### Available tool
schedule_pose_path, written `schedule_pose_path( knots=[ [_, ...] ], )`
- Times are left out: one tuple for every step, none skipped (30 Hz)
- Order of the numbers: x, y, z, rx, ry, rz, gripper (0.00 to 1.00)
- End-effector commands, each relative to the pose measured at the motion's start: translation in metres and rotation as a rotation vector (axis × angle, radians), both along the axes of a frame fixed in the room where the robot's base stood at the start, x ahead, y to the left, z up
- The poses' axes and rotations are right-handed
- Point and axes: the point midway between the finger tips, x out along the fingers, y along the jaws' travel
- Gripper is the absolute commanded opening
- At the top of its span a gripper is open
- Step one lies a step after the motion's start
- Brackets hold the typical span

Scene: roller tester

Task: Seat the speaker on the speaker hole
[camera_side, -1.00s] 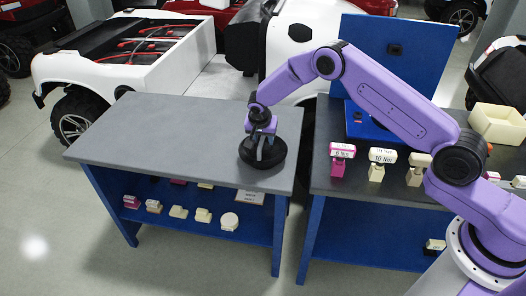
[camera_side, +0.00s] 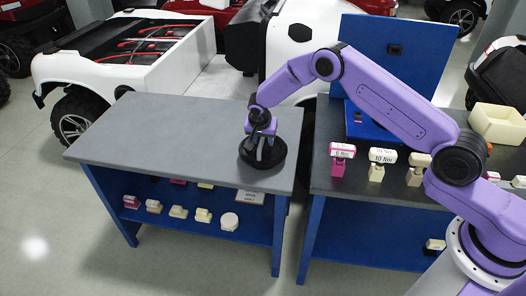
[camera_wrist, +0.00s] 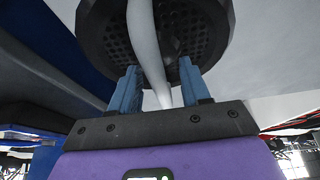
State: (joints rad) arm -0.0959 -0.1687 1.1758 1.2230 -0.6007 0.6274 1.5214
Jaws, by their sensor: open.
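The speaker appears to be the black round piece (camera_side: 263,160) lying near the right end of the grey table. My gripper (camera_side: 262,143) points down over it, with its fingertips at the piece. In the wrist view, the black round piece with a perforated face (camera_wrist: 200,40) fills the top middle. My gripper (camera_wrist: 160,78) is open there, its blue fingers apart at the lower edge of the piece. A pale curved strip (camera_wrist: 146,50) passes between the fingers. Finger contact cannot be told. I cannot make out the speaker hole.
The grey table top (camera_side: 150,130) is otherwise clear. Small labelled blocks (camera_side: 383,156) stand on the bench at right, beside a blue upright panel (camera_side: 410,55) and a cream bin (camera_side: 497,124). More small parts lie on the table's lower shelf (camera_side: 250,229). A white vehicle (camera_side: 180,75) stands behind.

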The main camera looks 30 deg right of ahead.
Motion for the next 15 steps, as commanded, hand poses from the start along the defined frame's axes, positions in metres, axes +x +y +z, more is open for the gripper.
schedule_pose_path(
  knots=[
    [0.0,0.0,0.0,0.0,0.0,0.0,0.47],
    [0.0,0.0,0.0,0.0,0.0,0.0,0.37],
    [0.0,0.0,0.0,0.0,0.0,0.0,0.24],
    [0.0,0.0,0.0,0.0,0.0,0.0,0.14],
    [0.0,0.0,0.0,0.0,0.0,0.0,0.04],
    [0.0,0.0,0.0,0.0,0.0,0.0,0.0],
    [0.0,0.0,0.0001,0.0,0.0,0.0,0.0],
    [0.0,0.0,0.0001,0.0,0.0,0.0,0.0],
    [-0.0001,-0.0001,0.0,0.0,0.0,0.0,0.0],
    [0.0,0.0,0.0001,0.0,0.0,0.0,0.0],
    [-0.0001,0.0,0.0001,0.0,0.0,0.0,0.0],
    [-0.0001,0.0,0.0001,0.0,0.0,0.0,0.0],
    [-0.0001,0.0,0.0001,0.0,0.0,0.0,0.0],
    [-0.0001,0.0,0.0001,0.0,0.0,0.0,0.0],
    [0.0,0.0,0.0001,0.0,0.0,0.0,0.0]
  ],
)
